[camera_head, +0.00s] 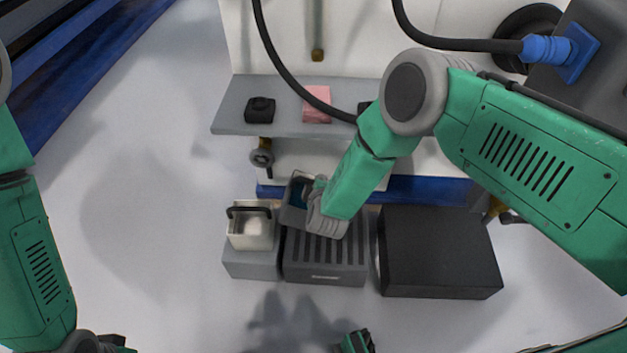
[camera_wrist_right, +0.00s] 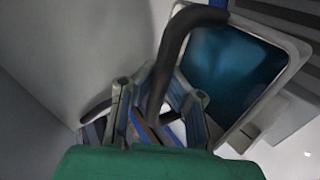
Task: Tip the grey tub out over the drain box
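The grey tub (camera_head: 293,204) holds dark blue liquid and is at the back left edge of the slotted dark grey drain box (camera_head: 325,262). It looks somewhat tilted, partly hidden behind my right wrist. In the right wrist view the tub's rim (camera_wrist_right: 296,50) and liquid fill the upper right, and its black handle (camera_wrist_right: 172,50) runs down between the fingers of my right gripper (camera_wrist_right: 160,100). The fingers look closed around the handle. In the head view that gripper is mostly hidden by my wrist. My left arm is at the left edge; its gripper is barely visible at the bottom.
A white tub (camera_head: 251,236) with a black handle stands on a grey block (camera_head: 250,262) left of the drain box. A large black box (camera_head: 438,252) stands right. Behind, a grey shelf (camera_head: 285,120) bears a pink block (camera_head: 317,106) and a small black object (camera_head: 260,110).

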